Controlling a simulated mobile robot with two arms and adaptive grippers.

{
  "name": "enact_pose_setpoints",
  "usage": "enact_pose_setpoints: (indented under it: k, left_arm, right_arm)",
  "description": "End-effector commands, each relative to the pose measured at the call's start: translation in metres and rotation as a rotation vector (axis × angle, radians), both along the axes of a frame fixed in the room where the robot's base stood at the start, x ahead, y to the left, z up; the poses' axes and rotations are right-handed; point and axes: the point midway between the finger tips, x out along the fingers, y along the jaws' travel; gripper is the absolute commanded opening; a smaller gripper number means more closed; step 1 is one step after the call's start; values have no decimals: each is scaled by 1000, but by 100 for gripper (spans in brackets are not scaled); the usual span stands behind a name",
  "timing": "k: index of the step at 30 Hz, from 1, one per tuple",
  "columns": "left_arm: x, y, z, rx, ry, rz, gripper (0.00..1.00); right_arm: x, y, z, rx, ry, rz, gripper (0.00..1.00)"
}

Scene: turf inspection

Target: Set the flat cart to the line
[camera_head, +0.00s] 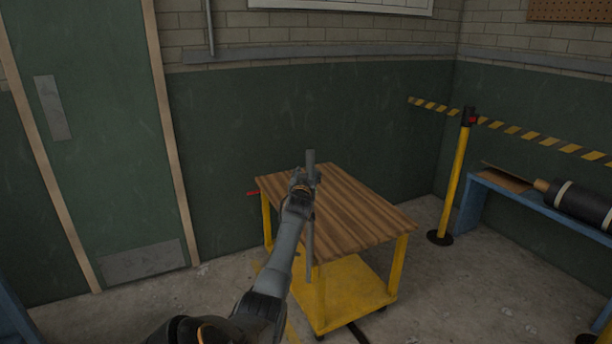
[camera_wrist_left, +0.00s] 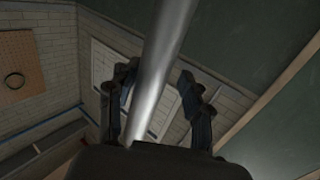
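The flat cart (camera_head: 345,205) has a striped wooden top, yellow legs and a yellow lower shelf (camera_head: 350,290). It stands on the floor near the back wall. My left gripper (camera_head: 304,178) is at the far part of this bar. A yellow floor line (camera_head: 291,332) shows partly beside the cart; my arm and the cart hide the rest. My right gripper is out of view.
A yellow barrier post (camera_head: 456,180) with striped tape stands right of the cart. Behind it is a blue bench (camera_head: 520,197) with a dark cylinder (camera_head: 585,203). A green door (camera_head: 95,130) is at left.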

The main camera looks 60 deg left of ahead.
Motion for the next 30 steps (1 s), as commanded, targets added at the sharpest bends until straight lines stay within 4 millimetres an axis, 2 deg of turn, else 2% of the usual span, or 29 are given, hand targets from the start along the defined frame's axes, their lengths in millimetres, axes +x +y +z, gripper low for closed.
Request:
enact_pose_setpoints:
  k: [8, 24, 30]
  left_arm:
    - [-6, -9, 1, 2, -2, -2, 48]
    - [-61, -75, 0, 0, 0, 1, 48]
    - [-73, -91, 0, -1, 1, 2, 48]
  right_arm:
    - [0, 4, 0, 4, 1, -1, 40]
    - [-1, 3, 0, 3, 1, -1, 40]
    - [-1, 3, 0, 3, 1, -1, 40]
